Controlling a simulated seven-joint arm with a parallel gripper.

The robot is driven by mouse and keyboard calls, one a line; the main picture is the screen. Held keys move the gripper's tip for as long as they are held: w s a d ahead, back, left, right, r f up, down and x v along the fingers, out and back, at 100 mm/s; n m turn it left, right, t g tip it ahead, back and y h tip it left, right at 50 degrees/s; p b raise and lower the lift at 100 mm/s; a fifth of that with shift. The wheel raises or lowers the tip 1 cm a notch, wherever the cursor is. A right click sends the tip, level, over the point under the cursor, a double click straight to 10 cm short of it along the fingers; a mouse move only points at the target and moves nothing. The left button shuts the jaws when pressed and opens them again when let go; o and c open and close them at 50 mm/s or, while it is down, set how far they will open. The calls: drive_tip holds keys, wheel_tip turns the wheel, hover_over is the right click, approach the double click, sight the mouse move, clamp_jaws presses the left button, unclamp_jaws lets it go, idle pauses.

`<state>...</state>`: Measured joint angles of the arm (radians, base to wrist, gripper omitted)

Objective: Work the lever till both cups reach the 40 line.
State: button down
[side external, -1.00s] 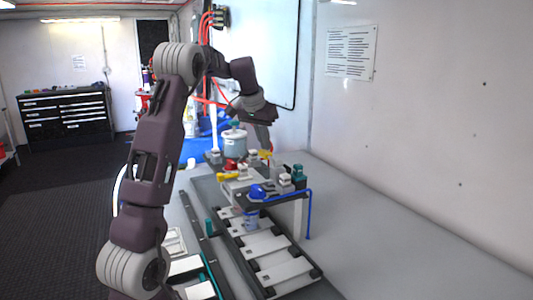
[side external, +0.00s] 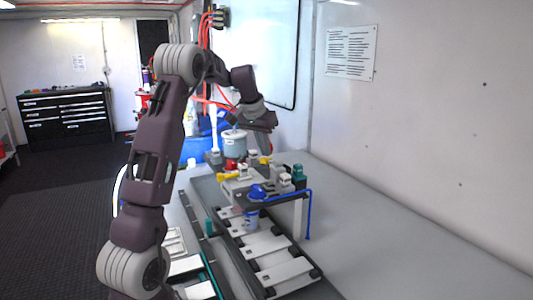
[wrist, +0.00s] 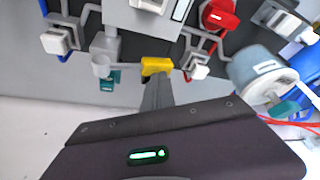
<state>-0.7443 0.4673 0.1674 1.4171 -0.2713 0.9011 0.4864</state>
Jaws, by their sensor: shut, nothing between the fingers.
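My gripper (side external: 265,149) is shut and empty, pointing down over the far part of the proportioner. In the wrist view its closed fingers (wrist: 157,90) reach toward a yellow handle (wrist: 157,66); I cannot tell whether they touch it. In the side view one yellow handle (side external: 265,160) is beside the fingertips and another yellow handle (side external: 228,177) sticks out nearer, at the left. I cannot tell which is the task's lever. A clear bluish cup (side external: 251,222) stands below the raised deck. The second cup is not clearly visible, and no level line is readable.
A grey-blue pot (side external: 234,145) stands just left of the gripper, also in the wrist view (wrist: 262,72). Blue piping (side external: 309,215) bends down at the deck's right. Slatted rails (side external: 270,247) lie in front. The bench (side external: 400,240) is clear at the right.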

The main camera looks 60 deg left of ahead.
sight(265, 158)
wheel_tip(265, 158, up, 7)
drive_tip(key=shift+r, duration=0.15)
idle(2.4)
drive_tip(key=s+d+r+m+t+h, duration=0.15)
drive_tip(key=s+d, duration=0.25)
drive_tip(key=d, duration=0.9)
drive_tip(key=s+d+r+m, duration=0.1)
drive_tip(key=s+d+r, duration=0.15)
drive_tip(key=d, duration=0.95)
drive_tip(key=s+d+f+m, duration=0.1)
drive_tip(key=s+d+f, duration=0.4)
drive_tip(key=s, duration=0.4)
drive_tip(key=s+d+f+m, duration=0.2)
drive_tip(key=s+d+f, duration=0.3)
drive_tip(key=s+d, duration=0.3)
drive_tip(key=shift+s+f+h, duration=0.25)
drive_tip(key=shift+s+h, duration=0.1)
drive_tip(key=shift+s, duration=0.15)
